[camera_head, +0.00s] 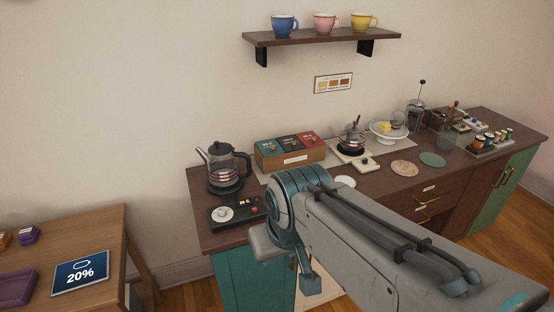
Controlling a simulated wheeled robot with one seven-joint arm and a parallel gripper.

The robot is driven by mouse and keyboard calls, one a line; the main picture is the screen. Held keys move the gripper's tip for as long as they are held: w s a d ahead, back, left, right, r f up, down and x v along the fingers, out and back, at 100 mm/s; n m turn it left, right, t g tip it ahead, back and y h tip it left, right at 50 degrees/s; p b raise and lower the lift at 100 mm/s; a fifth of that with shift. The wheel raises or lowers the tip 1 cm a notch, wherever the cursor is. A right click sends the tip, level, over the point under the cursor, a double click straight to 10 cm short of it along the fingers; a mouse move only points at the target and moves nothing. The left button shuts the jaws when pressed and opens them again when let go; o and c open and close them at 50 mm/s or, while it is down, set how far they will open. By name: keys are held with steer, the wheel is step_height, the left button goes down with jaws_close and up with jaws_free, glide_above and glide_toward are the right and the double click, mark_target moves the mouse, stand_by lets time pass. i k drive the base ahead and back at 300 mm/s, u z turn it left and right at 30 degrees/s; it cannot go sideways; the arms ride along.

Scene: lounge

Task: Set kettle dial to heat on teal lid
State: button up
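The kettle (228,168), glass with a black lid and handle, stands at the left end of the counter on a dark round base. In front of it is a black control panel (238,211) with a pale round dial (222,213), a lit display and a red button. The dial's setting is too small to read. My fingertips are not clearly visible.
A small glass pot (351,138) and a cake stand (389,131) stand farther right on the counter (376,182). A wall shelf (322,37) holds three cups. A side table with a tablet (80,272) reading 20% is at lower left. My arm hides the counter's front middle.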

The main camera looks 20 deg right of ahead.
mark_target(222, 210)
steer(key=z, duration=0.1)
steer(key=i, duration=0.65)
steer(key=z, duration=0.4)
steer(key=k, duration=1.3)
steer(key=u, duration=0.5)
steer(key=i, duration=0.45)
steer(key=u, duration=0.55)
steer(key=i, duration=1.1)
steer(key=z, duration=0.65)
